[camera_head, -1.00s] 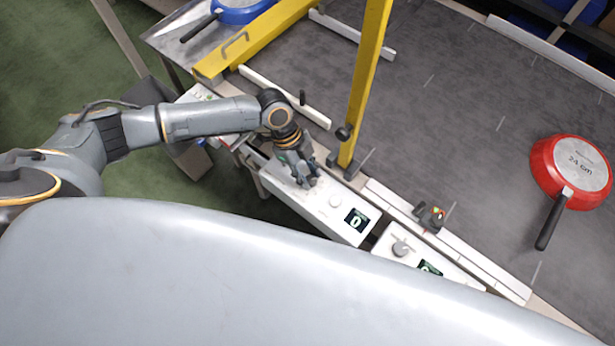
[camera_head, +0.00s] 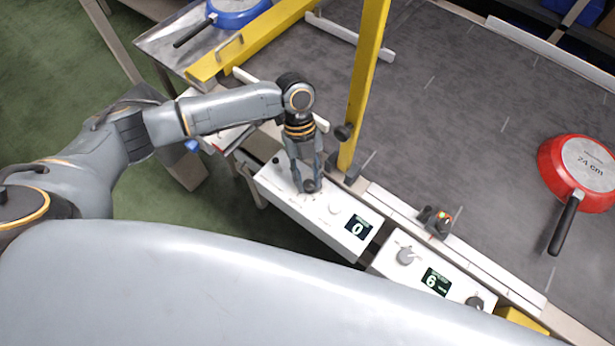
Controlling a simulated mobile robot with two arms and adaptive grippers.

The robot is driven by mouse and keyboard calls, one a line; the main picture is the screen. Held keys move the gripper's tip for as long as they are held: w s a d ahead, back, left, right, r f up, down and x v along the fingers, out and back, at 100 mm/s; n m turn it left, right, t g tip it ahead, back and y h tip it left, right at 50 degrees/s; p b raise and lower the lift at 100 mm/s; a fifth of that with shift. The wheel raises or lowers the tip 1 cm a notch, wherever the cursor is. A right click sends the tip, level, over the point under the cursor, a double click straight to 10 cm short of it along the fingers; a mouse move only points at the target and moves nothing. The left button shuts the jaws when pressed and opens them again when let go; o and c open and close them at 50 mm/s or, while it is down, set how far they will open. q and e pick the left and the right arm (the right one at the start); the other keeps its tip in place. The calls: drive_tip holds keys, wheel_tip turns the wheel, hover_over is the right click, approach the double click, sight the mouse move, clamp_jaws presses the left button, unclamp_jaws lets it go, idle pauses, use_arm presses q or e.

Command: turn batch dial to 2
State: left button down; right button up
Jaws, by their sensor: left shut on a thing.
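A white control box (camera_head: 335,227) stands along the belt's near edge. Its display (camera_head: 358,228) reads 0. My left gripper (camera_head: 309,184) points down at this box, its fingers shut around a small dark dial (camera_head: 310,187) left of the display. The fingers partly hide the dial, and the markings around it are too small to read. A pale round button (camera_head: 335,207) sits between the dial and the display. My right gripper is not in view.
A second white box (camera_head: 385,262) to the right has a grey knob (camera_head: 405,256) and a display (camera_head: 436,281) reading 6. A yellow post (camera_head: 364,90) rises close behind my gripper. A red pan (camera_head: 550,158) lies on the dark belt (camera_head: 455,130); a blue pan (camera_head: 238,14) is at upper left.

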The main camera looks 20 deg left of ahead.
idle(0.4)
use_arm(q)
drive_tip(key=c, duration=1)
unclamp_jaws()
drive_tip(key=v, duration=1.2)
drive_tip(key=shift+d, duration=0.1)
drive_tip(key=shift+s, duration=0.1)
